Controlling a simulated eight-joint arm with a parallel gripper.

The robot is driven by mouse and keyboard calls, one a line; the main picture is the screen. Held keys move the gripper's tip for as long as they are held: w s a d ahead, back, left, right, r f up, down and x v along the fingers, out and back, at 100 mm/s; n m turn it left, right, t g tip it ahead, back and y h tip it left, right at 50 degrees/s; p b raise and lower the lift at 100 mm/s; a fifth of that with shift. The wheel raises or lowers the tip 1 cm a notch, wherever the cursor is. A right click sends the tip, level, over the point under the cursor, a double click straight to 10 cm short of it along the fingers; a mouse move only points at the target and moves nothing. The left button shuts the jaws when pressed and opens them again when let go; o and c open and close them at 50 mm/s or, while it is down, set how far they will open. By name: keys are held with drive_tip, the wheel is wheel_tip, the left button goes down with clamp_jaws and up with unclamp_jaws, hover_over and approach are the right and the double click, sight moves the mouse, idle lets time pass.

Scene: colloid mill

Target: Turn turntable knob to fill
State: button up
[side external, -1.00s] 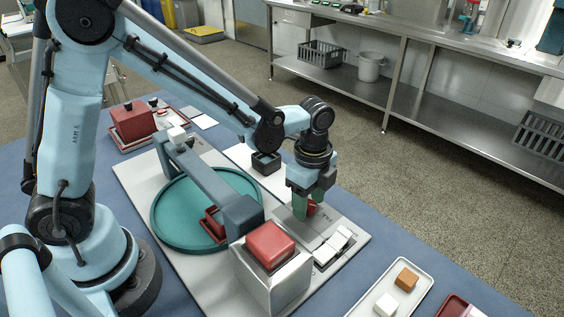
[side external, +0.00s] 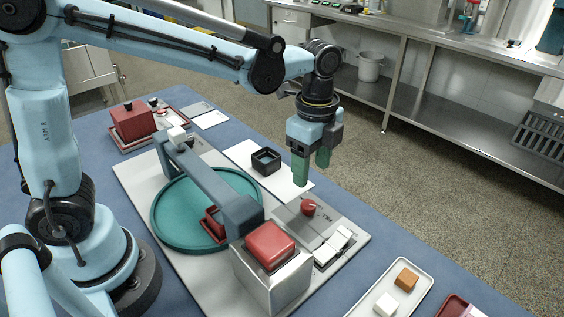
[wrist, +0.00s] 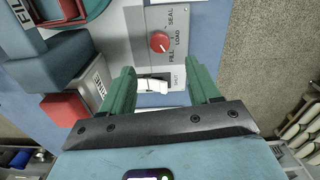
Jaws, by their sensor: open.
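The red turntable knob (side external: 309,207) sits on a grey panel (side external: 290,217) at the right of the machine's base plate. In the wrist view the knob (wrist: 160,42) is beside the printed words FILL, LOAD and SEAL. A small pale mark on it seems to face the FILL side, but it is too small to be sure. My gripper (side external: 311,171) is open and empty above the panel, apart from the knob. Its green fingers (wrist: 162,86) are spread in the wrist view, with the knob beyond them. The teal turntable (side external: 168,227) lies under a blue-grey bridge arm.
A black open box (side external: 266,161) is on a white sheet behind. A tray (side external: 373,309) with small blocks is at front right.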

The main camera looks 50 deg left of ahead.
drive_tip(key=shift+r, duration=1.45)
drive_tip(key=s+a+n+t, duration=0.7)
drive_tip(key=a+n, duration=0.3)
drive_tip(key=n, duration=0.6)
drive_tip(key=shift+s+a+f+n, duration=0.25)
drive_tip(key=shift+s+f+n, duration=0.05)
drive_tip(key=shift+s, duration=0.35)
